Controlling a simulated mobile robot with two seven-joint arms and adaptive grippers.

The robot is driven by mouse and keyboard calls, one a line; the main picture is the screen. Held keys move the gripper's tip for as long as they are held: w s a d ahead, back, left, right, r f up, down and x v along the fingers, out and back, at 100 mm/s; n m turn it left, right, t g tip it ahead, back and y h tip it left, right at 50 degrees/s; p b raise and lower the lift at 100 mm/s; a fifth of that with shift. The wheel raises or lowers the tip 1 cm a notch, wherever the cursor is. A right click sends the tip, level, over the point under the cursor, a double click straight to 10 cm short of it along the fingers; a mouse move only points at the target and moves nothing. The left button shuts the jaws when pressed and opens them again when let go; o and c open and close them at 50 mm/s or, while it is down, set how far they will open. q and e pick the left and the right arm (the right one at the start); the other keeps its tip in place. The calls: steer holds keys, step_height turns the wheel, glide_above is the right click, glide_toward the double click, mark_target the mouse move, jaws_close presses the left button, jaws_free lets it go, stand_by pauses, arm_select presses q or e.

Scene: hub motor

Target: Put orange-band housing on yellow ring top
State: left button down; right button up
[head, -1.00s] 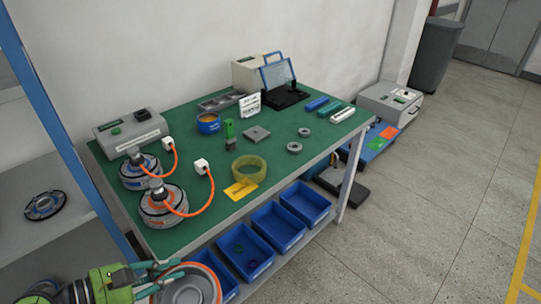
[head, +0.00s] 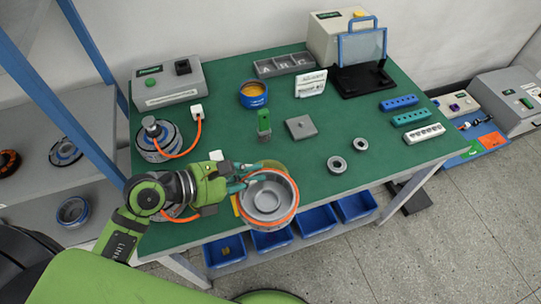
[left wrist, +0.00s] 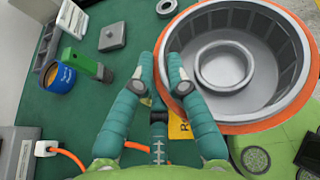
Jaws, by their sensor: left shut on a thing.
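The orange-band housing (head: 268,208) is a grey open cup with an orange rim. My left gripper (head: 244,181) is shut on the left side of its wall. The housing is upright and appears above the table's front part. In the left wrist view, the housing (left wrist: 186,88) is at the right, with its hollow inside and central hub facing up. The translucent yellow ring (head: 272,164) is mostly hidden behind the housing; only its far edge shows. I cannot tell how high the housing is above it. My right gripper is not in view.
A yellow card (head: 236,206) lies left of the housing. A green block tool (head: 264,122), a grey plate (head: 300,127) and two small grey rings (head: 337,165) are behind and right. A cabled motor (head: 158,140) stands at left. Blue bins (head: 315,219) are below the table edge.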

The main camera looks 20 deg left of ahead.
arm_select(q)
steer(key=shift+n+t, duration=0.4)
steer(key=shift+n, duration=0.1)
steer(key=d+r+p, duration=0.1)
steer(key=r, duration=0.1)
steer(key=d+r+p, duration=0.1)
steer(key=r, duration=0.1)
steer(key=shift+d, duration=0.15)
steer(key=shift+d+r+y+p, duration=0.2)
steer(key=shift+y+p, duration=0.1)
steer(key=shift+p, duration=0.1)
steer(key=w+a+f, duration=0.2)
steer(key=w+f, duration=0.1)
steer(key=w+a+f, duration=0.1)
steer(key=w+f, duration=0.2)
steer(key=f, duration=0.1)
steer(key=w+a+f, duration=0.2)
steer(key=w+f, duration=0.1)
steer(key=w, duration=0.1)
steer(key=shift+a+f, duration=0.2)
steer(key=shift+a, duration=0.1)
steer(key=shift+f, duration=0.25)
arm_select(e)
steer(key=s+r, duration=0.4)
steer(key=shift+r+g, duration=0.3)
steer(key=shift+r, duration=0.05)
